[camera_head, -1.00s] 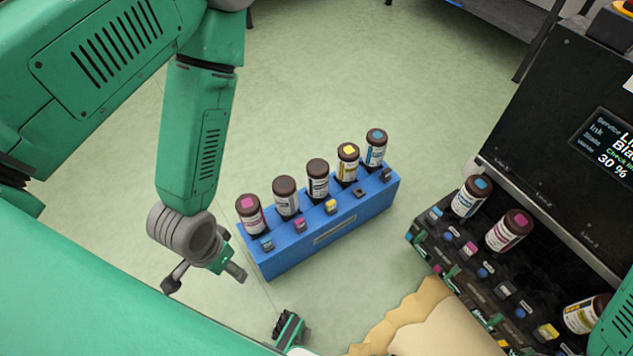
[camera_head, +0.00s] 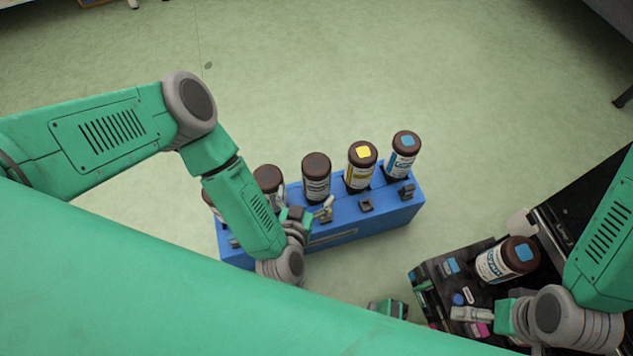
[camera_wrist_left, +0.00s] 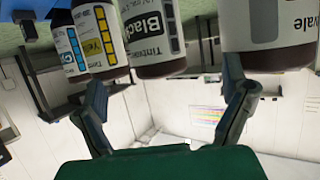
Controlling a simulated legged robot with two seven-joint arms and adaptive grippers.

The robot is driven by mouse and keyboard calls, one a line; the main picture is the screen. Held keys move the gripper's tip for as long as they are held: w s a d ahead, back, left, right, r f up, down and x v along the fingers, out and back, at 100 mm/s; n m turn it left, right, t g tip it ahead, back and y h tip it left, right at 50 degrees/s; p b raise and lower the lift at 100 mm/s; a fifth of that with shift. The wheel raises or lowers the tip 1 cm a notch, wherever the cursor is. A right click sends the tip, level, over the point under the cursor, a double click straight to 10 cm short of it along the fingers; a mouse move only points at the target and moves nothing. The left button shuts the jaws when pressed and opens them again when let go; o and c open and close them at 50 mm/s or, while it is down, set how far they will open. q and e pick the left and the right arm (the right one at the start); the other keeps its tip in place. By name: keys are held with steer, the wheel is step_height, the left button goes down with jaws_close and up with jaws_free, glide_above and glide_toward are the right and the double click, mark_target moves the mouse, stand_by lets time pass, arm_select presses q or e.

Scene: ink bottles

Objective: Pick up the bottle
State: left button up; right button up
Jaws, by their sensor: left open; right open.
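Several brown-capped bottles stand in a row in a blue rack (camera_head: 405,212). From the right they are a blue-labelled bottle (camera_head: 403,155), a yellow-labelled bottle (camera_head: 360,168), a dark-capped bottle (camera_head: 316,178), another brown-capped bottle (camera_head: 268,180) and one mostly hidden behind my left arm. My left gripper (camera_head: 308,212) is open at the rack's front, close to the middle bottle. In the left wrist view, the Black-labelled bottle (camera_wrist_left: 152,35) lies beyond the gap between my open fingers (camera_wrist_left: 168,95), not gripped. My right gripper (camera_head: 482,315) is open beside the dark machine.
The dark machine (camera_head: 435,270) at the lower right holds a blue-marked bottle (camera_head: 508,260) close to my right gripper. Small knobs line the rack's front (camera_head: 367,206). The green floor (camera_head: 300,80) behind the rack is clear.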

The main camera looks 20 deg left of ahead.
mark_target(313, 183)
arm_select(q)
steer(key=b+x, duration=0.1)
steer(key=x, duration=0.3)
steer(key=shift+f, duration=0.2)
steer(key=shift+w+d+f+b, duration=0.1)
steer(key=shift+w+d+b, duration=0.1)
steer(key=shift+w+b, duration=0.3)
steer(key=b+x, duration=0.2)
steer(key=x, duration=0.2)
steer(key=shift+w+f+b, duration=0.15)
steer(key=shift+f+b, duration=0.05)
steer(key=shift+b, duration=0.15)
steer(key=shift+w, duration=0.15)
steer(key=shift+d+r, duration=0.1)
steer(key=c, duration=1.7)
